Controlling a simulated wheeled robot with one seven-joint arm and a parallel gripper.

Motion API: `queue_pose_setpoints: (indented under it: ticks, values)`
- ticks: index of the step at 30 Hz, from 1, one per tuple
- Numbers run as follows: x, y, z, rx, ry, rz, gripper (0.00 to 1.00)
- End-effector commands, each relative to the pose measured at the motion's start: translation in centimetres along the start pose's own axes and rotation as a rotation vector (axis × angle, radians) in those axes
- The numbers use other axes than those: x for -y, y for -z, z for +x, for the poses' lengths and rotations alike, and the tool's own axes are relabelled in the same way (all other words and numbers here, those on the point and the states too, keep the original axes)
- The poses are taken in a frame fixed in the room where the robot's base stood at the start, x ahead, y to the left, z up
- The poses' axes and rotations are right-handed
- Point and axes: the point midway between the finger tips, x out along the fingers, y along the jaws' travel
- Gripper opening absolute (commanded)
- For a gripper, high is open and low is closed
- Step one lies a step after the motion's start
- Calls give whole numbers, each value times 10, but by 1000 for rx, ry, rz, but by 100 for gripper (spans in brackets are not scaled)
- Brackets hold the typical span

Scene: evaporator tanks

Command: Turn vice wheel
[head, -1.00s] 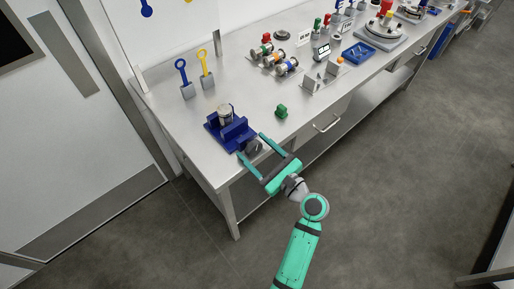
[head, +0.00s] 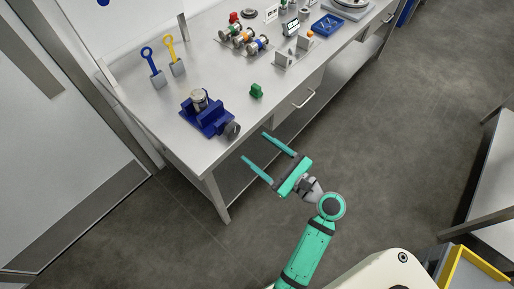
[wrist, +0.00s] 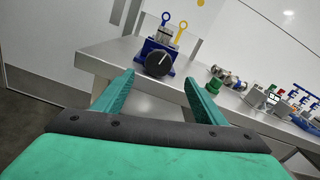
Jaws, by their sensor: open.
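The blue vice (head: 207,115) stands near the left end of the steel workbench, with a silver cylinder (head: 199,99) in its jaws. Its dark round wheel (head: 233,130) faces the bench's front edge. In the wrist view the wheel (wrist: 158,63) shows face-on with a light line on it, in front of the blue body (wrist: 150,46). My gripper (head: 254,149) is open and empty, off the front edge of the bench, apart from the wheel. In the wrist view its two fingers (wrist: 158,84) point toward the vice, one on each side of the wheel in the picture.
The floor in front is clear.

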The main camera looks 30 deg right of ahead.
Motion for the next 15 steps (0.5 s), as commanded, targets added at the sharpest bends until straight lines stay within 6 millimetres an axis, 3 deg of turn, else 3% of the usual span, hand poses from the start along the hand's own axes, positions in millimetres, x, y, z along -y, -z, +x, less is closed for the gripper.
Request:
queue_pose_setpoints:
  ticks: [5,15]
  values:
    - [-1,0,1,1,-3,15,65]
    - [-4,0,-2,0,-8,305,65]
